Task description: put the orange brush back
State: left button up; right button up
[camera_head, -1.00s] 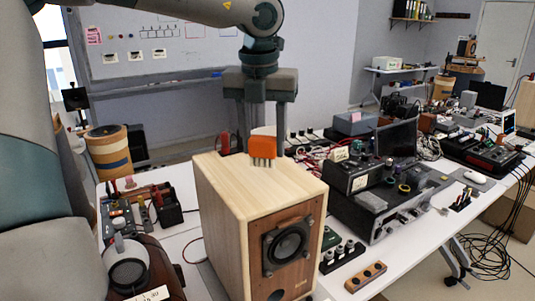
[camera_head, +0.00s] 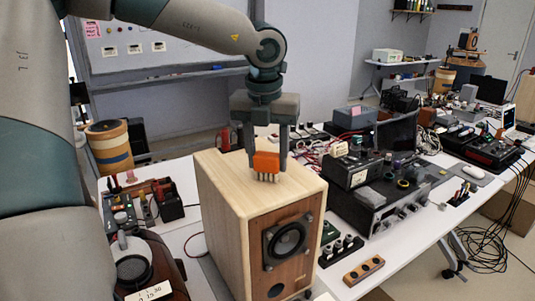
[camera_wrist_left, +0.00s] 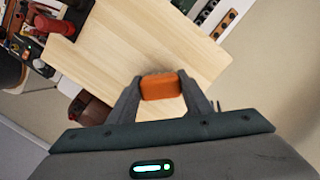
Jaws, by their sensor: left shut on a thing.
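The orange brush (camera_head: 266,163) is between the fingers of my left gripper (camera_head: 266,158), which is shut on it. Its bristles point down over the light wooden top of the speaker box (camera_head: 230,180). I cannot tell whether the bristles touch the wood. In the left wrist view the orange brush (camera_wrist_left: 160,87) sits between both fingertips, with the pale speaker top (camera_wrist_left: 130,45) beyond it. My right gripper is not in view.
The speaker stands on a white table (camera_head: 405,245). A wooden block with holes (camera_head: 363,270) and a black rack of knobs (camera_head: 341,250) lie to its right, near electronic gear (camera_head: 385,205). A tool tray (camera_head: 145,205) is at left.

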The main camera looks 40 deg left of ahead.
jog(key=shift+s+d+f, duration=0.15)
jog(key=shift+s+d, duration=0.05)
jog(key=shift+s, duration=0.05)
pick_arm(q)
jog(key=shift+f+b, duration=0.15)
jog(key=shift+b, duration=0.15)
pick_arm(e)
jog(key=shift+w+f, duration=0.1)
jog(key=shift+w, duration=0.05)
pick_arm(q)
jog(key=o, duration=0.8)
jog(key=shift+o, duration=1.1)
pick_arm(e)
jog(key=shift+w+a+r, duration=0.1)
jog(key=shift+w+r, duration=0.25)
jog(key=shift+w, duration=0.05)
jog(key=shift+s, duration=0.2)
